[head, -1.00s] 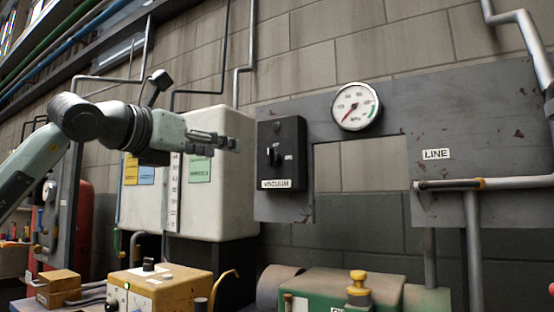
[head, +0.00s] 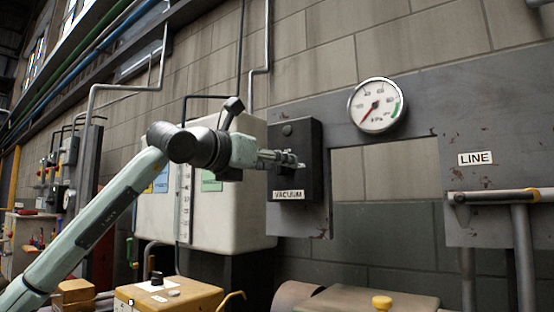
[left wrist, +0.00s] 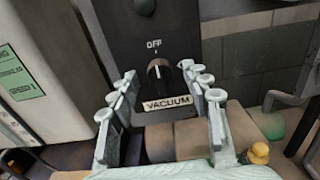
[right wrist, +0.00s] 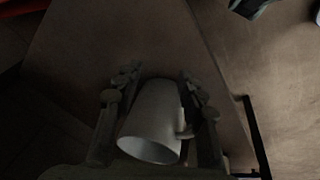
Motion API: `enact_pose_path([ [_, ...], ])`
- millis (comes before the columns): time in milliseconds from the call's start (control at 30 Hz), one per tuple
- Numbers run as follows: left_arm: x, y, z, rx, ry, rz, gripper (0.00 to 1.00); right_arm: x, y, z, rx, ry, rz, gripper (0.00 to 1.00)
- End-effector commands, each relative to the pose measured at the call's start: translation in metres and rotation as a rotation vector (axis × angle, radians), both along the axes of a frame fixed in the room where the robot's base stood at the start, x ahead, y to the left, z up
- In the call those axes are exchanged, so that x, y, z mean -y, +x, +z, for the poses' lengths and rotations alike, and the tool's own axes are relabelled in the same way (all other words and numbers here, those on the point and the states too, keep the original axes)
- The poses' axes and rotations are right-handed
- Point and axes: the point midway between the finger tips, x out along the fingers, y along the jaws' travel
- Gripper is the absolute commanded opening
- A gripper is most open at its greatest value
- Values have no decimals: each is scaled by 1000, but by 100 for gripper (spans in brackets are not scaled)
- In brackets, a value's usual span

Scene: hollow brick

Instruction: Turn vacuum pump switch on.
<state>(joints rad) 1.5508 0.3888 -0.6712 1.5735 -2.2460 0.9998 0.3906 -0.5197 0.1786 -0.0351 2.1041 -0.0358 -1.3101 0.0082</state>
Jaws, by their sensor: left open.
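The black vacuum switch box (head: 299,150) is on the grey wall panel, with a VACUUM label. Its dark round knob (left wrist: 159,69) shows in the left wrist view, its white mark pointing up towards OFF. My left gripper (head: 297,160) is in front of the box and hides the knob in the head view. In the left wrist view, its open fingers (left wrist: 158,78) stand to either side of the knob; contact cannot be told. My right gripper (right wrist: 157,78) shows only in its wrist view, fingers spread, with a pale mug (right wrist: 153,115) between them.
A round gauge (head: 377,105) is right of the box, its needle pointing lower left. A pale tank (head: 235,215) stands close on the left. A yellow box (head: 165,298) sits below.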

Motion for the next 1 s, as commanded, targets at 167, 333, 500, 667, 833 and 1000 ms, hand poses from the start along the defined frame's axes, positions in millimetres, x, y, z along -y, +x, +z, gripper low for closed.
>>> enact_pose_path([
  [167,4,7,-1,0,1,1,48,0,0,-5,-2,3,0,40],
  [333,4,7,-1,1,1,1,48,0,0,-5,-2,3,0,40],
  [500,4,7,-1,1,1,1,30,0,0,-5,-2,3,0,40],
  [667,4,6,-1,1,1,1,10,0,0,-5,-3,2,0,40],
  [833,4,6,-1,1,2,1,0,0,0,-5,-3,2,0,40],
  [1000,4,6,-1,14,19,1,0,0,0,-5,-4,1,0,40],
])
